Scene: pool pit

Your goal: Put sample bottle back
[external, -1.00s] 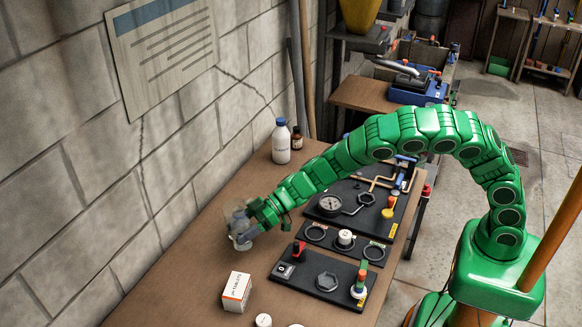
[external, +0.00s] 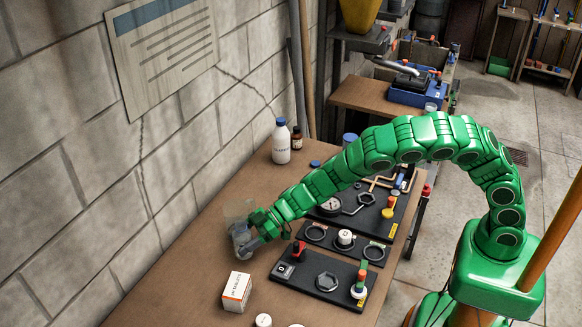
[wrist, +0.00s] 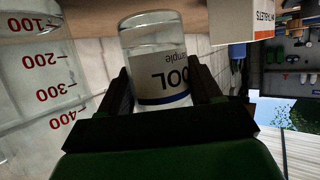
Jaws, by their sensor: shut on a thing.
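My gripper (external: 247,242) is low over the near part of the brown bench (external: 190,285). In the wrist view its two dark fingers (wrist: 162,92) are shut on the sample bottle (wrist: 155,42), one on each side. The bottle is clear, with a white label whose print appears upside down in this view. In the external view the bottle is mostly hidden by the fingers and a clear beaker. The beaker (external: 238,210) stands just beyond my gripper, on the wall side. In the wrist view the beaker (wrist: 38,70) has red graduations. I cannot tell whether the bottle touches the bench.
A white tablets box (external: 236,290) stands in front of my gripper. Black panels with fittings (external: 325,280) lie to the right. A white bottle with a blue cap (external: 281,142) and a brown bottle (external: 297,138) stand at the back by the wall. The bench's left part is clear.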

